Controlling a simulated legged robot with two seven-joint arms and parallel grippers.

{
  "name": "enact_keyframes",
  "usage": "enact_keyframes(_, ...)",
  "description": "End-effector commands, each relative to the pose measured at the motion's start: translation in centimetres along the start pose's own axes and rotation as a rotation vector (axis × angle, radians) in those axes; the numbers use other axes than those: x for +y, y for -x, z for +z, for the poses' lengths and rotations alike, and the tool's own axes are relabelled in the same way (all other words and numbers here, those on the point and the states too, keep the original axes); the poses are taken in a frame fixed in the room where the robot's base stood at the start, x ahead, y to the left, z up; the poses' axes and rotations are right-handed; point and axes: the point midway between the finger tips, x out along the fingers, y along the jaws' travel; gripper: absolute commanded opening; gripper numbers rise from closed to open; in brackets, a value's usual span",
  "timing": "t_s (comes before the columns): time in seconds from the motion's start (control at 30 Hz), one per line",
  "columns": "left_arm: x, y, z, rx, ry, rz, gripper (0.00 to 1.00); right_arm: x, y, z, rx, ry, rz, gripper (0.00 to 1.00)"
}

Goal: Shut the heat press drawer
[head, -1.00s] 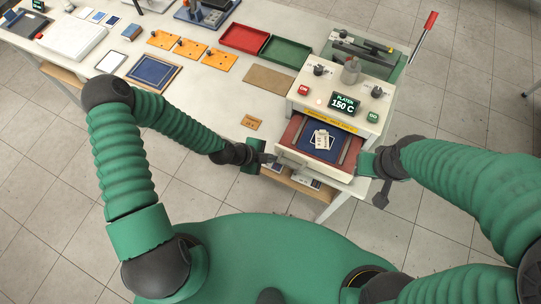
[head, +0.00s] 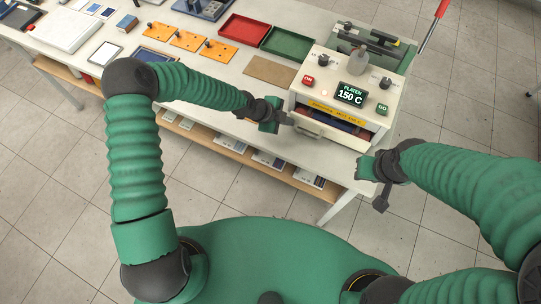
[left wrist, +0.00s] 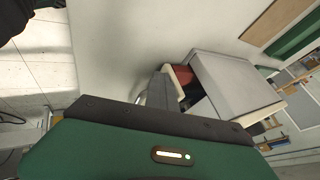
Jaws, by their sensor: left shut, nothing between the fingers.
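The heat press (head: 297,98) is a cream box at the table's right front, with a display reading PLATEN 150 C. In the left wrist view the dark fingers (left wrist: 158,92) point at the press (left wrist: 235,82). My right gripper (head: 362,170) is below and right of the drawer, apart from it; its jaws are unclear.
A red tray (head: 262,42) and a green tray (head: 307,47) lie behind the press, left of a lever with a red grip (head: 441,9). Orange plates (head: 187,40) lie farther left. A lower shelf (head: 225,152) holds several items. The floor in front is clear.

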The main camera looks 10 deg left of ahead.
Motion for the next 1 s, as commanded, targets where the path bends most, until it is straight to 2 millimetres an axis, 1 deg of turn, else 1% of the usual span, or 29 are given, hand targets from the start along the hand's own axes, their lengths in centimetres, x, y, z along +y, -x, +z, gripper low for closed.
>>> enact_keyframes(0.03, -0.6, -0.9, 0.3, -0.002, -0.003, -0.004, 0.00, 0.0, -1.1, 0.3, 0.000, 0.000, 0.000, 0.31)
enact_keyframes(0.2, -2.7, -1.7, 0.2, -0.001, -0.001, -0.004, 0.00, 0.0, -2.2, 0.5, 0.000, 0.000, 0.000, 0.31)
enact_keyframes(0.3, -3.4, -1.9, 0.1, -0.001, -0.001, -0.003, 0.00, 0.0, -2.6, 0.6, 0.000, 0.000, 0.000, 0.31)
enact_keyframes(0.6, -4.2, -2.0, -0.1, 0.001, -0.002, -0.007, 0.00, 0.0, -2.6, 0.6, 0.000, 0.000, 0.000, 0.31)
enact_keyframes(0.87, -4.3, -2.0, -0.2, 0.001, -0.003, -0.012, 0.00, 0.0, -2.7, 0.6, 0.000, 0.000, 0.000, 0.31)
enact_keyframes(1.0, -4.1, -2.3, -0.7, 0.004, -0.004, -0.009, 0.00, 0.0, -3.0, 0.7, 0.000, 0.000, 0.000, 0.31)
